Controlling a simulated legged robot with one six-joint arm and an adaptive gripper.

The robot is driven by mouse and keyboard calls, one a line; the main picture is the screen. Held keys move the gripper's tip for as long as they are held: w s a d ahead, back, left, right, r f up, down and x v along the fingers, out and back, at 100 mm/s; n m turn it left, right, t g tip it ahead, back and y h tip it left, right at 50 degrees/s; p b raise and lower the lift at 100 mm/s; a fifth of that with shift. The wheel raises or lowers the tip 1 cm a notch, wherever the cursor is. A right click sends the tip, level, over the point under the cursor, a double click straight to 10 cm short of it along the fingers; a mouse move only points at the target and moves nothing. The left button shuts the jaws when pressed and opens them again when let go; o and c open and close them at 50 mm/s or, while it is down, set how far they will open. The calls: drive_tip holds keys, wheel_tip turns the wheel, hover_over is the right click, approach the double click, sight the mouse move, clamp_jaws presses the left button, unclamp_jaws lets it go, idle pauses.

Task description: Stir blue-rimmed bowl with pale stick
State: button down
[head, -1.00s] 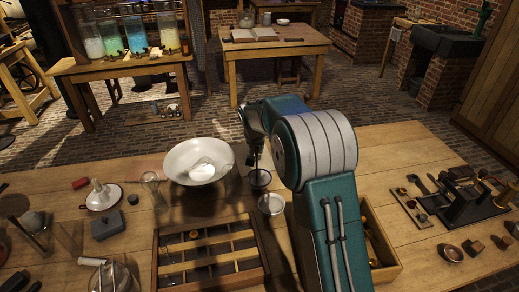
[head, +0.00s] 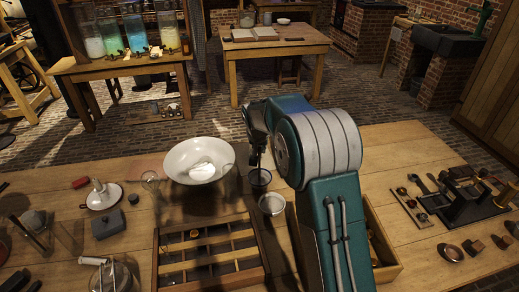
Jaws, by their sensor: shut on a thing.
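A small bowl with a dark bluish rim (head: 260,177) stands on the bench, just right of a large white bowl (head: 190,172). My gripper (head: 257,153) is directly above the small bowl, small and dark in the picture. It is shut on a thin stick whose lower end points down into or just over this bowl; the stick is too dark and small to show its colour, and I cannot tell whether its tip touches the contents. A second small bowl, with a pale rim (head: 271,204), stands just in front of it.
A divided wooden tray (head: 160,262) lies in front of the bowls. My arm hides part of another wooden box (head: 392,268) at right. Dark apparatus (head: 462,203) is at far right.

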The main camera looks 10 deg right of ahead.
drive_tip(key=shift+r, duration=2.4)
